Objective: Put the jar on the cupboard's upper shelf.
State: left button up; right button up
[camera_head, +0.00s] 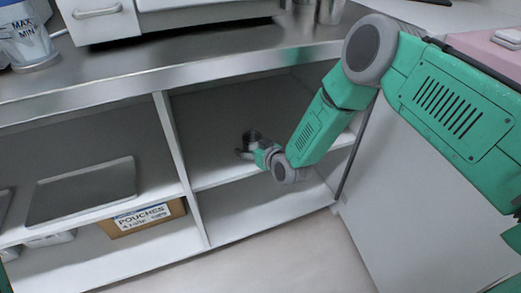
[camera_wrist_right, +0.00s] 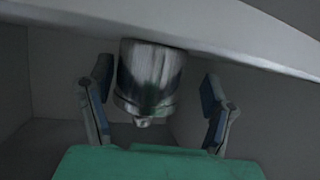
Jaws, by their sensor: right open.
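The jar (camera_wrist_right: 150,80) is a shiny metal cylinder with a small knob on its lid. It stands on the cupboard's upper shelf (camera_head: 215,172), and its dark body (camera_head: 252,135) shows small in the head view. The wrist view is upside down, with the shelf edge at the top. My right gripper (camera_wrist_right: 155,105) reaches into the right compartment; it also shows in the head view (camera_head: 246,152). It is open, with a finger on each side of the jar and a gap at both sides. My left gripper is out of view.
A metal tray (camera_head: 85,190) lies on the upper shelf of the left compartment, past a divider (camera_head: 180,165). A box of pouches (camera_head: 142,217) sits below. The steel counter (camera_head: 200,62) overhangs the shelf. An open door (camera_head: 410,200) stands at the right.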

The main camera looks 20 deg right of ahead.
jog(key=p+v, duration=0.3)
jog(key=v, duration=0.7)
jog(key=s+d+f+g, duration=0.1)
jog(key=s+f+g, duration=0.25)
jog(key=s, duration=0.65)
jog(key=s+d+f+g, duration=0.1)
jog(key=s+f+g, duration=0.25)
jog(key=s, duration=0.55)
jog(key=s+d+m+g+h, duration=0.1)
jog(key=s+d+g, duration=0.1)
jog(key=s, duration=0.6)
jog(key=s+d+r+g+h, duration=0.1)
jog(key=s+d+g, duration=0.1)
jog(key=s, duration=0.6)
jog(key=shift+s+d+m+g+h+p, duration=0.3)
jog(key=shift+m+g+h, duration=0.1)
jog(key=shift+g, duration=0.4)
jog(key=shift+r, duration=0.1)
